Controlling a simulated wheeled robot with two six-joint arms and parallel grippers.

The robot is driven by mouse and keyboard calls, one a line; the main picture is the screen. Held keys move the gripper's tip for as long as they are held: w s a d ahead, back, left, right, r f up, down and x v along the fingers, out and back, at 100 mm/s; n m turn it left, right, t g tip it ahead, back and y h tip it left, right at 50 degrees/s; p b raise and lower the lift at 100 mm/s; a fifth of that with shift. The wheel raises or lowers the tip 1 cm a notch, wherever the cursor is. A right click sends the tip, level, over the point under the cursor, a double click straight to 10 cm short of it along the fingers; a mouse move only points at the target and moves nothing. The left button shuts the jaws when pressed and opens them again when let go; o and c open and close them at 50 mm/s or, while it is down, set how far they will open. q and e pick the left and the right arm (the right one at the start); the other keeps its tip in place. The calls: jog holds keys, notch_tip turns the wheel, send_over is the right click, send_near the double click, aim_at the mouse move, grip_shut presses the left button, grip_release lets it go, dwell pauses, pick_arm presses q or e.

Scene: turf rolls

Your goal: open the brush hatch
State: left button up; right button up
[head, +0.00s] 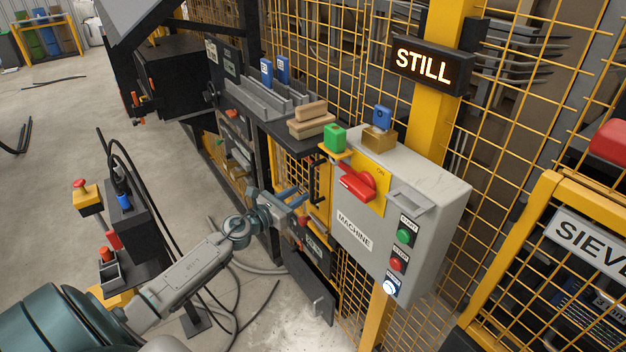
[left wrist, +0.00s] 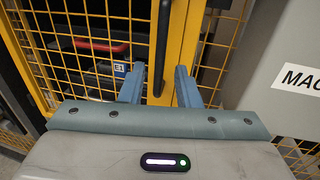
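A yellow-framed mesh hatch (left wrist: 85,45) fills the left and middle of the left wrist view; I read no label naming it the brush hatch. A black upright bar handle (left wrist: 163,45) stands at its right edge. The handle also shows in the head view (head: 317,182), left of the grey machine box. My left gripper (head: 301,204) is in front of the handle. In the left wrist view the gripper (left wrist: 159,78) is open, its two blue-grey fingers apart, with the bar's lower end between them in the picture. I cannot tell whether they touch it. My right gripper is not in view.
The grey machine box (head: 432,215) with a red switch (head: 358,184) stands close right of the gripper. A lit STILL sign (head: 428,65) hangs above. A dark panel (head: 312,287) is below. A stand with cables (head: 130,215) is at left; open floor lies beyond it.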

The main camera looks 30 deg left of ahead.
aim_at(312, 202)
pick_arm(q)
jog(key=w, duration=0.3)
jog(key=w+d+p, duration=0.1)
jog(key=w, duration=0.2)
jog(key=shift+w+d, duration=0.15)
grip_shut()
